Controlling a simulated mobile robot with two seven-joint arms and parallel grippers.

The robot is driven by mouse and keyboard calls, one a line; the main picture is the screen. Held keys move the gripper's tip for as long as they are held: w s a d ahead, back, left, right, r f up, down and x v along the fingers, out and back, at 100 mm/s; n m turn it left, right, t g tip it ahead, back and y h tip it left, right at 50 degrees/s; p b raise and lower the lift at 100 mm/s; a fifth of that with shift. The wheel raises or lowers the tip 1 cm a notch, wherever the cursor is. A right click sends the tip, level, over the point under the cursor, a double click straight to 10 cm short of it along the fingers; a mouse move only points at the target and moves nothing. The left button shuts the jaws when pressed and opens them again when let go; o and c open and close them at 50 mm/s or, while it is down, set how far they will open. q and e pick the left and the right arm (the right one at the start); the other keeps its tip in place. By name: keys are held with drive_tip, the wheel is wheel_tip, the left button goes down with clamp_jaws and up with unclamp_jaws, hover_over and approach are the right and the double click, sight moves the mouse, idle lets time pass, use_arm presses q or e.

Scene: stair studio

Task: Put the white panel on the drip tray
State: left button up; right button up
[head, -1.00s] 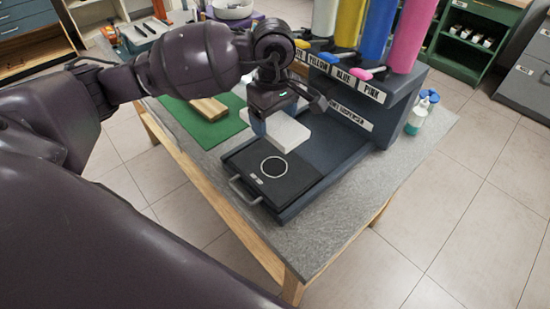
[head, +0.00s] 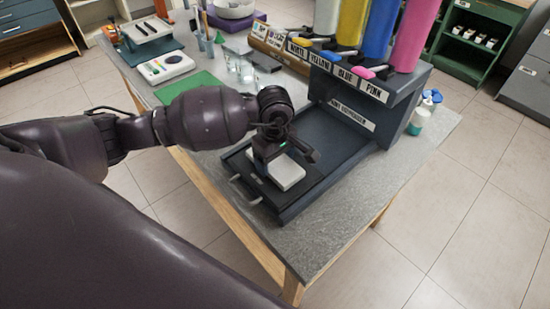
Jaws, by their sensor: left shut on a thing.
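The white panel (head: 290,178) is a small flat slab over the middle of the dark drip tray (head: 241,164), which sits at the foot of the paint dispenser. My left gripper (head: 272,157) points down and is shut on the panel at its left side. The panel looks flat and very low over the tray; I cannot tell whether it touches it. It covers the tray's middle and its ring mark. The tray's handle (head: 256,201) shows at the front left. My right gripper is not in view.
The grey dispenser (head: 352,117) rises behind the tray, with coloured paint cylinders on top. Glasses (head: 247,72), a green mat (head: 198,87) and a paint palette (head: 164,67) are farther back. The grey worktop (head: 325,222) is clear in front.

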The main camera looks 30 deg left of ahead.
sight(275, 161)
use_arm(q)
drive_tip(key=shift+f, duration=0.15)
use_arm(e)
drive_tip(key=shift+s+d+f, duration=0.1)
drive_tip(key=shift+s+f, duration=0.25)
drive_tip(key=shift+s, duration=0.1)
use_arm(q)
drive_tip(key=o, duration=0.6)
drive_tip(key=shift+c, duration=0.2)
drive_tip(key=o, duration=0.4)
wheel_tip(275, 161, up, 12)
drive_tip(key=shift+r, duration=0.1)
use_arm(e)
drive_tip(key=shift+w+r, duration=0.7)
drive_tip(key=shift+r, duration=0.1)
